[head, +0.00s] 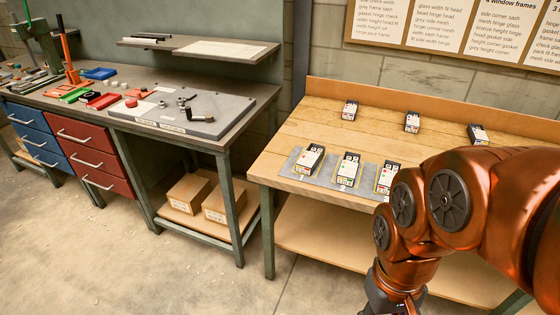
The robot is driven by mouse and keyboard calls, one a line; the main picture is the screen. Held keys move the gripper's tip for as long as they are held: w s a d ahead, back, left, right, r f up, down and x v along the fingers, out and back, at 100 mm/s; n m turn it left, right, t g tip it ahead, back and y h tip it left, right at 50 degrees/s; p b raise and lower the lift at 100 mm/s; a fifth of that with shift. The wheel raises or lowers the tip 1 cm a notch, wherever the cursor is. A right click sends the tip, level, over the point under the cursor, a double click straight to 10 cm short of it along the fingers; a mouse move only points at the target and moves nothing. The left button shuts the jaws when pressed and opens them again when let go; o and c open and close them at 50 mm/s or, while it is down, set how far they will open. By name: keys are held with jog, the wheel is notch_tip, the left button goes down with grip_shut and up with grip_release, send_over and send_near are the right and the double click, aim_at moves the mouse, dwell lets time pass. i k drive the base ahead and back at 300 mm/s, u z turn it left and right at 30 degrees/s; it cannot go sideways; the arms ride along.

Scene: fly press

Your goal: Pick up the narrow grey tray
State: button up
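Several small, narrow, dark grey tray-like holders with white labels and tiny coloured marks stand on the wooden bench. Three are in the front row: a left one (309,161), a middle one (347,170) and a right one (388,178), on a flat grey mat (326,178). Three more are in the back row: left (349,110), middle (412,122) and right (478,134). I cannot tell which is the narrow grey tray. My copper arm is at the right, in front of the bench; its lower end leaves the bottom edge, and my gripper's fingers are out of view.
The wooden bench (290,132) has a raised back edge and clear room between the rows. A second, metal-topped bench (235,107) at the left holds a grey plate, tools and coloured trays. Cardboard boxes (227,207) sit beneath it. Open floor (150,265) lies in front.

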aim_at(306, 164)
jog(key=k, duration=0.5)
jog(key=z, duration=0.8)
jog(key=i, duration=0.95)
jog(key=u, duration=2.85)
